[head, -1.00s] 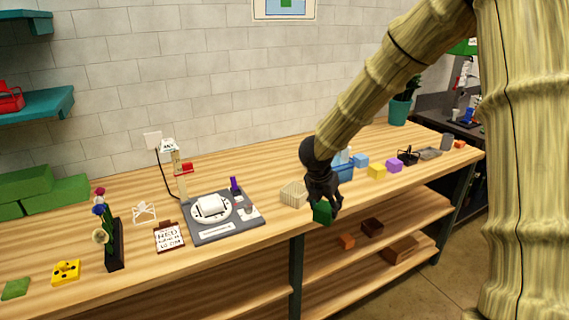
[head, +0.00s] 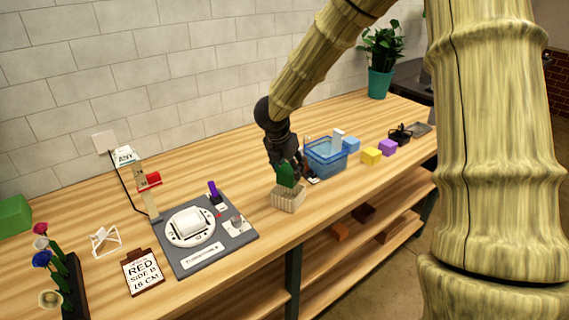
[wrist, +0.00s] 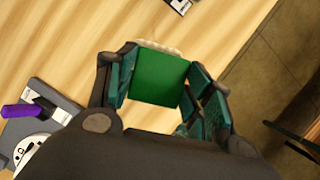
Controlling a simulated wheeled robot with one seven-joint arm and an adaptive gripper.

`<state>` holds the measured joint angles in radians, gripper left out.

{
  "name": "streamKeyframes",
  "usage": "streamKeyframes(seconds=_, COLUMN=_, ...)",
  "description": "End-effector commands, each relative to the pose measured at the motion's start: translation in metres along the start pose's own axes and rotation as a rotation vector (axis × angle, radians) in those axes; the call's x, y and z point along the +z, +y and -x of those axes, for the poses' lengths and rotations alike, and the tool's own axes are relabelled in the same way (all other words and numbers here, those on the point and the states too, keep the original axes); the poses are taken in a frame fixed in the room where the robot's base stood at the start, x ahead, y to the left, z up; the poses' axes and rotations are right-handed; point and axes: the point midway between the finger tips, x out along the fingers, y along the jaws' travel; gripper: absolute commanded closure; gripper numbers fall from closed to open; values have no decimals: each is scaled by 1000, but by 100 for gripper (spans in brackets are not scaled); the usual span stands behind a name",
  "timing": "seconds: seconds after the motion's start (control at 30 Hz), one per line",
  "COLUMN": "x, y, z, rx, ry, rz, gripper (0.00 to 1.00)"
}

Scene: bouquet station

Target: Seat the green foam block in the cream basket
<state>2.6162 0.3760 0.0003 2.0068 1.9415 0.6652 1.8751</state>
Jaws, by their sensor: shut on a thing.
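The green foam block (head: 286,174) is held between the fingers of my gripper (head: 290,170). In the wrist view the block (wrist: 158,78) shows its flat green face between the two fingers of my gripper (wrist: 160,85). The cream basket (head: 288,199) stands on the table near its front edge. In the head view the block appears right above the basket's opening; whether its lower end is inside the rim cannot be told. In the wrist view only a pale strip of the basket (wrist: 150,46) shows past the block; the rest is hidden.
A grey turntable board (head: 205,232) with a purple peg (head: 214,189) lies to the left. A blue bin (head: 325,156) stands behind and right, with blue, yellow and purple blocks (head: 387,147) beyond it. The table's front edge is close to the basket.

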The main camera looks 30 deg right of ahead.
Motion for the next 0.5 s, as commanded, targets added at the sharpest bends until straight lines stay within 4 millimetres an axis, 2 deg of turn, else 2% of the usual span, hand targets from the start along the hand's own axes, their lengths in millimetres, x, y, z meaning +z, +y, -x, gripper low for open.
streamKeyframes(seconds=0.23, x=-4, y=6, z=-16, rx=-5, ry=2, rz=3, gripper=76)
streamKeyframes(seconds=0.5, x=-9, y=3, z=-31, rx=-5, ry=1, rz=0, gripper=76)
